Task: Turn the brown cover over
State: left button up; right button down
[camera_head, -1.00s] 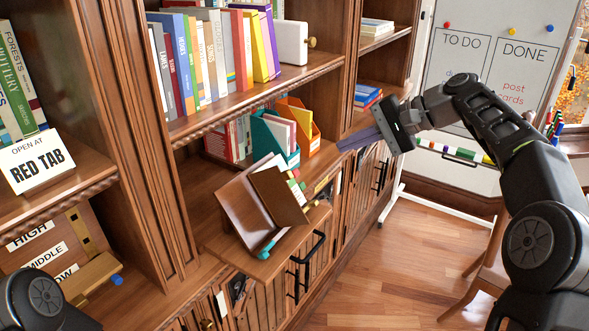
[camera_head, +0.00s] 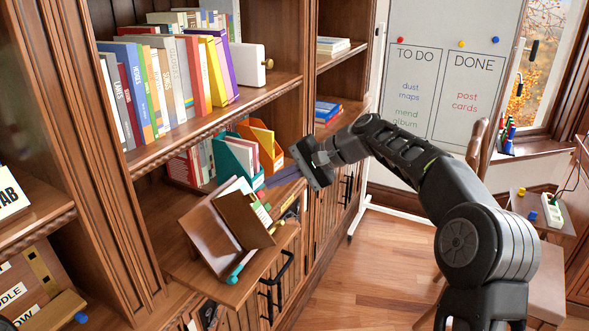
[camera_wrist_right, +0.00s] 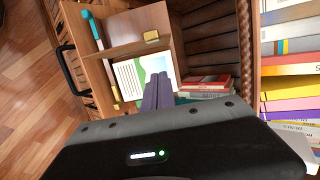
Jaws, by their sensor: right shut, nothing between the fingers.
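The brown cover (camera_head: 244,220) stands tilted on a pull-out wooden shelf, beside another brown panel (camera_head: 208,240) that leans left. A strip of page with green on it shows along the cover's right edge. In the right wrist view, the brown cover (camera_wrist_right: 150,22) is at the top, with a small gold piece (camera_wrist_right: 151,36) on its edge and a picture page (camera_wrist_right: 130,78) below it. My right gripper (camera_head: 280,178) is shut and empty, above and behind the cover to the right, apart from it. Its two fingers also show in the right wrist view (camera_wrist_right: 158,92). My left gripper is out of view.
A teal file holder (camera_head: 238,160) and an orange one (camera_head: 264,142) stand behind the cover, close to my right gripper. A teal tube (camera_head: 238,270) lies at the shelf's front. A black handle (camera_head: 279,268) is on the cabinet below. Open floor (camera_head: 370,270) lies to the right.

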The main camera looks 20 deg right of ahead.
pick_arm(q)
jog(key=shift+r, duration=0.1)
pick_arm(e)
jog(key=s+a, duration=0.2)
jog(key=a, duration=0.1)
jog(key=shift+s, duration=0.3)
jog(key=shift+s+a+f, duration=0.1)
jog(key=shift+a, duration=0.05)
